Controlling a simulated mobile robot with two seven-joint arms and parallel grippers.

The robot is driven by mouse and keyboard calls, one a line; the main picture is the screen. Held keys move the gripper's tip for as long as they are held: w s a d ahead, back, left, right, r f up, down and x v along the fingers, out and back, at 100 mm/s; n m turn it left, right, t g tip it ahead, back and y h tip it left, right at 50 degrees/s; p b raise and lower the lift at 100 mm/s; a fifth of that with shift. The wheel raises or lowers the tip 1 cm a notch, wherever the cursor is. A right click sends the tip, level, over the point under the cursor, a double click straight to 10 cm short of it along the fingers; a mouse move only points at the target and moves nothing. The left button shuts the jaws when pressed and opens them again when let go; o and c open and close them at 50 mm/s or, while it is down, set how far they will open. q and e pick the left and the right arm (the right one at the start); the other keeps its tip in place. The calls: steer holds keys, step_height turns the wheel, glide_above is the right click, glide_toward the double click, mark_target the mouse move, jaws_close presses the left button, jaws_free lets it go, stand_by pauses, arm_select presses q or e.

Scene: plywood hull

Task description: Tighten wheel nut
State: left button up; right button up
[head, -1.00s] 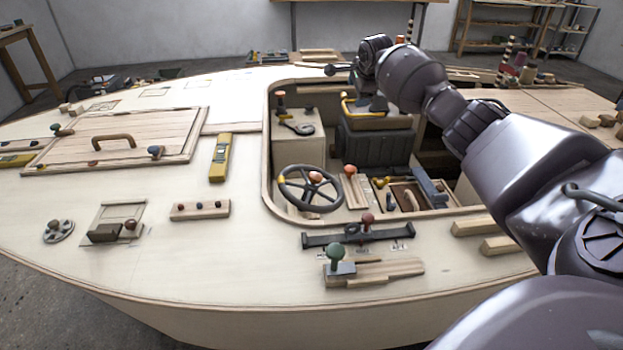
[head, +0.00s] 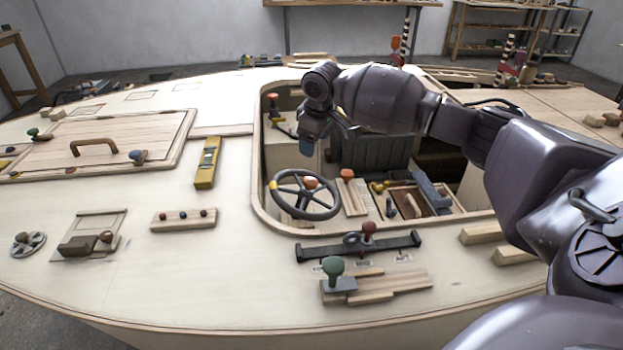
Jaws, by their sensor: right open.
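The black steering wheel (head: 283,205), with a yellow mark on its left rim, stands in the cockpit opening. An orange knob-like nut (head: 311,182) shows at its hub; how tightly it sits cannot be told. My right gripper (head: 318,143) hangs above and behind the wheel in the picture, pointing down, apart from the nut. It is open, with nothing seen in its jaws; a blue fingertip shows, and the wrist partly hides the jaws. My left gripper is out of view.
The wooden cockpit rim (head: 262,205) surrounds the wheel. An orange-topped lever (head: 347,175) stands close right of it. A black bar with a red knob (head: 369,227) and a green-knobbed slider (head: 333,266) lie in front. A yellow level (head: 207,165) lies on the deck to the left.

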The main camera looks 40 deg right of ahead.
steer(key=s+a+n, duration=0.1)
steer(key=a+n, duration=0.1)
steer(key=n, duration=0.2)
steer(key=n+g+b, duration=0.1)
steer(key=n+b, duration=0.1)
steer(key=n, duration=0.5)
glide_above(311, 181)
steer(key=f, duration=0.5)
steer(key=shift+s+f, duration=0.3)
steer(key=shift+f, duration=0.1)
steer(key=f, duration=0.3)
steer(key=shift+w+f+b, duration=0.25)
steer(key=shift+f+b, duration=0.1)
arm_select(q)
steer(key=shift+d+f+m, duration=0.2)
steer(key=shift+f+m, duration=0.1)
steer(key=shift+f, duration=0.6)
arm_select(e)
steer(key=shift+w+f, duration=0.15)
steer(key=shift+f, duration=0.5)
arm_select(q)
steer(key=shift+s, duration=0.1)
arm_select(e)
steer(key=shift+c, duration=0.3)
